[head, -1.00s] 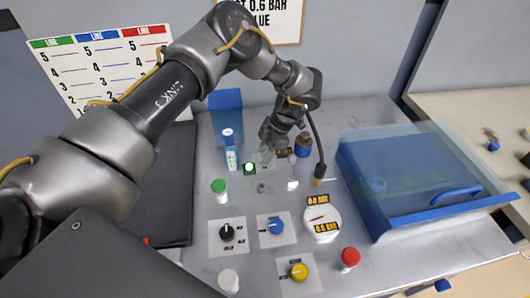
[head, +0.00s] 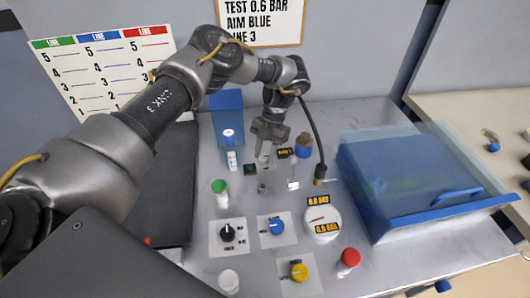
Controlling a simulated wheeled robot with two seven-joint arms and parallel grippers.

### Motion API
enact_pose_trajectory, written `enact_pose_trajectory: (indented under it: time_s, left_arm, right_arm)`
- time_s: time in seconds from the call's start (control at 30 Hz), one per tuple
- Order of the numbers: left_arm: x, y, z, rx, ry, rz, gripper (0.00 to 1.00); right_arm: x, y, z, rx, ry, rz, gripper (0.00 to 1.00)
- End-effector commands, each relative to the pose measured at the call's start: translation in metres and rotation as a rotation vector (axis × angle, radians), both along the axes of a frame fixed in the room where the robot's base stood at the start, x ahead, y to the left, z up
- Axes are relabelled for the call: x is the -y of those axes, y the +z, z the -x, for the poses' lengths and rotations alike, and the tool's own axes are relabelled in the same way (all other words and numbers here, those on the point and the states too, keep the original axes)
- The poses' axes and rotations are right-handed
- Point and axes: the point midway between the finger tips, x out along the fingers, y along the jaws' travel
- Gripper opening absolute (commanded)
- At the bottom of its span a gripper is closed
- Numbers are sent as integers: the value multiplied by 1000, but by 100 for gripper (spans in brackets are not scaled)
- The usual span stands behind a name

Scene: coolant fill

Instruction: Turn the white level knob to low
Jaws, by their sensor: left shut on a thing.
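My left gripper (head: 266,156) reaches down over the back middle of the grey panel. It is shut on a small pale thing mostly hidden by its fingers; I cannot tell for sure whether this is the white level knob. No separate white knob with a readable low mark shows. A small white piece (head: 293,184) stands just in front and to the right of the gripper. My right gripper is not in view.
Black (head: 227,233), blue (head: 276,226) and yellow (head: 299,271) knobs sit nearer on white plates. A round gauge (head: 321,219) is right of them. Green (head: 219,187), red (head: 349,257) and white (head: 229,280) caps stand around. A clear-lidded blue box (head: 420,187) fills the right.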

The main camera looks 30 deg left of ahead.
Motion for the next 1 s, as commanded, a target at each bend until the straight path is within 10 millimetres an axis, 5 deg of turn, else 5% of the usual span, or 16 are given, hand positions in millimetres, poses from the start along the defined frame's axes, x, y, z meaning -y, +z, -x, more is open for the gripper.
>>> enact_pose_trajectory:
  time_s: [0.5, 1.0]
  left_arm:
    - [-3, 2, -1, 4, 430, 3, 11]
    - [-4, 1, -1, 6, 587, 1, 11]
  right_arm:
    - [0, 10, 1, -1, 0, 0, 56]
    - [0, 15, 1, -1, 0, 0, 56]
